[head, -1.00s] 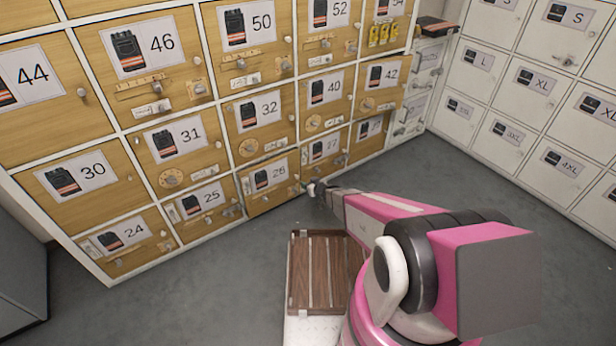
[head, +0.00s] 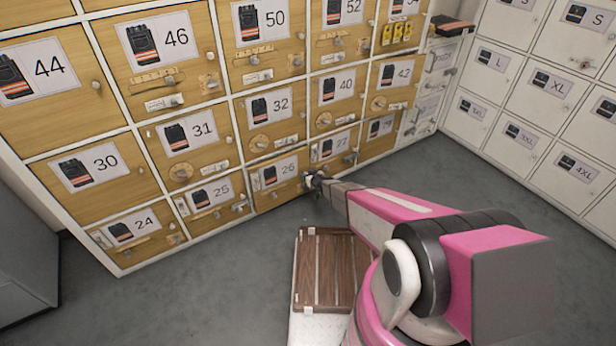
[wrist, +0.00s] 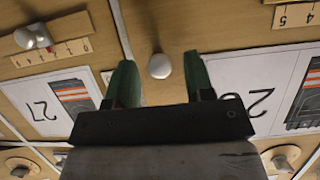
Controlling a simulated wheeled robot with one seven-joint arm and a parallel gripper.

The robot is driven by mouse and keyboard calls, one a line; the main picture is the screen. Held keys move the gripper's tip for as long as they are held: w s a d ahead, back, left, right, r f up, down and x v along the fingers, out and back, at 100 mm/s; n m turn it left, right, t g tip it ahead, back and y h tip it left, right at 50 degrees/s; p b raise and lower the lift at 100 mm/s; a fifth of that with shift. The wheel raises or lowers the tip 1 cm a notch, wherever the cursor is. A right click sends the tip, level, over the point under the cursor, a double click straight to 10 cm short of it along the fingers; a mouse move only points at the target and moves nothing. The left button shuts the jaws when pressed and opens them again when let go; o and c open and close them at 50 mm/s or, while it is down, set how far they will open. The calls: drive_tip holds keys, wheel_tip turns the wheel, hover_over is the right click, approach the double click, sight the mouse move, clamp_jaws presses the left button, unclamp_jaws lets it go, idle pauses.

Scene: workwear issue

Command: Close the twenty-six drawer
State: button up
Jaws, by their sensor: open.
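The twenty-six drawer (head: 280,181) is a wooden front with a "26" label in the bottom row of the cabinet, between 25 and 27. A thin dark line runs along its top edge; I cannot tell how far it stands out. My gripper (head: 314,184) is at its right side and hides the knob in the head view. In the wrist view its green fingers (wrist: 160,60) are open, one on each side of the round pale knob (wrist: 159,66), with a gap to it on both sides. The upside-down 26 label (wrist: 240,90) is partly hidden by a finger.
The 27 front (head: 334,147) is just right of the drawer and the 25 front (head: 211,196) just left. A brown slatted wooden top (head: 326,270) on a white base stands in front of the cabinet. Grey floor (head: 210,275) is clear at the left. White lockers (head: 540,100) line the right.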

clamp_jaws()
drive_tip(key=shift+w+a, duration=0.5)
drive_tip(key=shift+w, duration=0.25)
drive_tip(key=shift+w+a, duration=0.5)
drive_tip(key=shift+w, duration=0.2)
unclamp_jaws()
approach(304, 171)
drive_tip(key=shift+s+d+f, duration=0.1)
drive_tip(key=shift+s+d, duration=0.05)
drive_tip(key=shift+d, duration=0.2)
